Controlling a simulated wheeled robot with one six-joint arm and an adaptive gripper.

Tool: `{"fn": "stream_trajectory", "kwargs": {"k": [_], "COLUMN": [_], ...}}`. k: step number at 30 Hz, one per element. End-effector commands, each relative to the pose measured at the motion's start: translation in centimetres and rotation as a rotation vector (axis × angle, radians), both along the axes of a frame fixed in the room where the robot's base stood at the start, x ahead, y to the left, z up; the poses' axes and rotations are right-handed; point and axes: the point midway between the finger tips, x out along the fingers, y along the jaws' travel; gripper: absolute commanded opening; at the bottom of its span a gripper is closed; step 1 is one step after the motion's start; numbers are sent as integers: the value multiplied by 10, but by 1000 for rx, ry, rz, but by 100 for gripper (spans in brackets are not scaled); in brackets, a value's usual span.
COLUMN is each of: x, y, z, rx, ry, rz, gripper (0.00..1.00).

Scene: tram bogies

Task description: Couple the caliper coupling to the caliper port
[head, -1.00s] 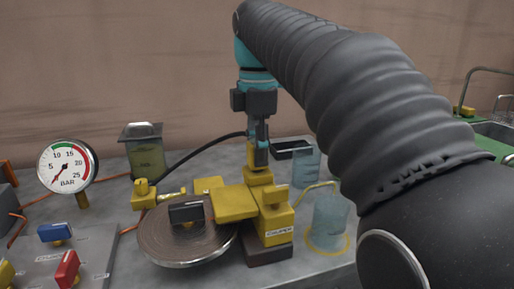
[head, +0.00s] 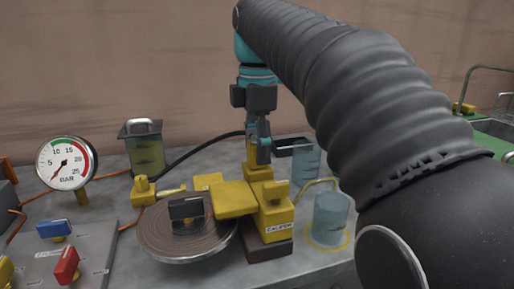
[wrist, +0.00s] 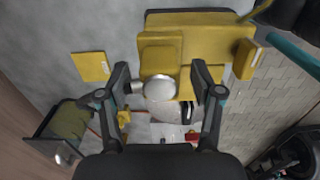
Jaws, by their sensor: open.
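The yellow caliper (head: 270,217), with a "CALIPER" label, stands over a grey disc (head: 155,237) in the head view. In the wrist view, a round silver top (wrist: 160,88) lies between my spread fingers (wrist: 162,85), with gaps on both sides.
A pressure gauge (head: 67,164) and a panel with blue and red valve handles (head: 66,265) are at left. A fluid reservoir (head: 145,150) stands behind. Two clear jars, one in front (head: 330,218) and one behind (head: 305,162), stand right of the caliper.

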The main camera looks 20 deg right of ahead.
Motion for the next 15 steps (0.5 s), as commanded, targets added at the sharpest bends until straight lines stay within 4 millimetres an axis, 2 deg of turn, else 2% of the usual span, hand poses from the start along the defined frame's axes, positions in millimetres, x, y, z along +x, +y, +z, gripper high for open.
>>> {"fn": "stream_trajectory", "kwargs": {"k": [9,15], "x": [1,1], "y": [0,0], "z": [43,62], "rx": [0,0], "ry": [-3,-2], "rz": [0,0], "gripper": [66,66]}}
